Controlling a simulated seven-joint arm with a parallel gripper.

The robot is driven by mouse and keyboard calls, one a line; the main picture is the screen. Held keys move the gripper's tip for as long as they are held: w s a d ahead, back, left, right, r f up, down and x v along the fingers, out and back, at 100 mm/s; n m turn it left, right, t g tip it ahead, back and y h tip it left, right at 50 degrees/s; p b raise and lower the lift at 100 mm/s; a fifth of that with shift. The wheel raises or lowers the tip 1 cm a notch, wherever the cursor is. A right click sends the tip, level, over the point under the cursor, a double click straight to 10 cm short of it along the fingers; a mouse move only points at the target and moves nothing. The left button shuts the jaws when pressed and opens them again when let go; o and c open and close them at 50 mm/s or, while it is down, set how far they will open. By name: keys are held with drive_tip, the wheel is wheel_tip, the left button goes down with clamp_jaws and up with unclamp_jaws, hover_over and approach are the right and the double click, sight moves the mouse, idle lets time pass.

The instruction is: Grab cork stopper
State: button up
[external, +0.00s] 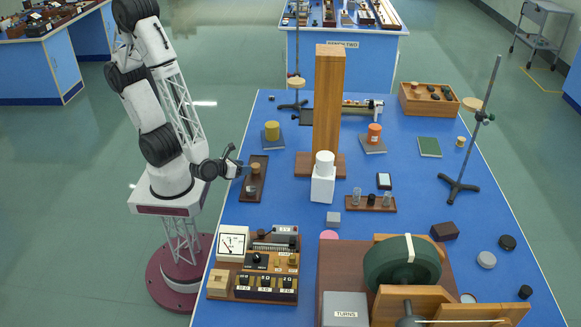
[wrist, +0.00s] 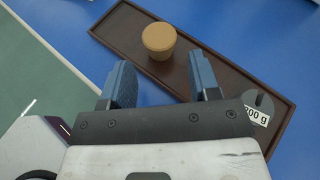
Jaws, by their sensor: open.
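The cork stopper (wrist: 158,40), a tan round plug, stands on a dark brown tray (wrist: 122,28) in the wrist view. It lies just beyond my fingertips, roughly centred between them. My gripper (wrist: 161,68) is open and empty, with its two blue fingers apart. In the external view, my gripper (external: 236,163) is at the left edge of the blue bench, beside the tray (external: 256,179). The cork stopper (external: 255,167) shows there as a small tan shape just right of my gripper.
A grey weight (wrist: 258,103) with a "200 g" label sits on the same tray, right of my fingers. A yellow cylinder (external: 272,130) stands behind the tray. A tall wooden column (external: 327,100) and white block (external: 322,187) stand to the right. A meter panel (external: 255,270) is in front.

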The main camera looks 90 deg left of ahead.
sight(256, 168)
drive_tip(key=shift+w+a+f, duration=0.1)
drive_tip(key=shift+w+a, duration=0.1)
drive_tip(key=shift+x, duration=2.15)
drive_tip(key=c, duration=0.7)
